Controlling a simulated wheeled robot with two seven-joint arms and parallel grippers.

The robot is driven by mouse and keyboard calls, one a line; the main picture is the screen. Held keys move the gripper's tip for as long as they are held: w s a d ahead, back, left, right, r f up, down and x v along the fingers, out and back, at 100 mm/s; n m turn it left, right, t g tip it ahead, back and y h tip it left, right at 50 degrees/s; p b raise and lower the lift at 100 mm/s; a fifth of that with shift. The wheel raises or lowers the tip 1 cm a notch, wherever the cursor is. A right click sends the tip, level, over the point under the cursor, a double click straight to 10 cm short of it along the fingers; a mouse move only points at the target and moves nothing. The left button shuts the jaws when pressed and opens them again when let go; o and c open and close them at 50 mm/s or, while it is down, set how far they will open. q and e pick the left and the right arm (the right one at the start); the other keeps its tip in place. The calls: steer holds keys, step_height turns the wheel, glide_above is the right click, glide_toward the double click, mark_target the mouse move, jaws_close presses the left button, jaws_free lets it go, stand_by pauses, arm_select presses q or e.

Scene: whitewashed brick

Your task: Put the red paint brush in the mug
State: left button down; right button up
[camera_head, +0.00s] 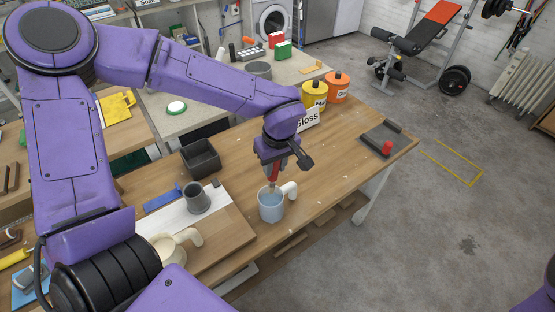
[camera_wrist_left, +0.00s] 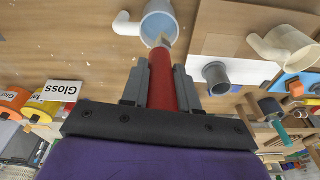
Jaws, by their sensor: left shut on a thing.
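The red paint brush (camera_wrist_left: 161,82) is between the fingers of my left gripper (camera_head: 275,167), which is shut on its red handle. The brush (camera_head: 273,179) points down, with its pale tip at the mouth of a light blue mug (camera_head: 270,207) on the wooden workbench. In the left wrist view the tip overlaps the mug's rim (camera_wrist_left: 158,24); how deep it reaches inside, I cannot tell. The mug stands upright with its pale handle to the right in the head view. My right gripper is out of view.
A cream mug (camera_head: 172,246) and a grey cup (camera_head: 197,198) stand to the left. A black bin (camera_head: 200,158) is behind them. Paint cans (camera_head: 314,95), a Gloss sign (camera_head: 307,119) and a sanding block tray (camera_head: 385,140) lie farther back. Bench right of the mug is clear.

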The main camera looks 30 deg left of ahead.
mark_target(274, 183)
arm_select(q)
steer(key=f+b, duration=0.1)
steer(key=f, duration=0.1)
steer(key=f+b, duration=0.1)
steer(key=shift+w+b, duration=0.25)
steer(key=shift+b, duration=0.1)
steer(key=shift+f, duration=0.6)
steer(key=shift+w+a+f+b, duration=0.1)
steer(key=shift+a+f+b, duration=0.1)
steer(key=shift+f, duration=0.9)
steer(key=shift+a+f+b, duration=0.1)
steer(key=shift+f+b, duration=0.05)
steer(key=shift+f, duration=0.95)
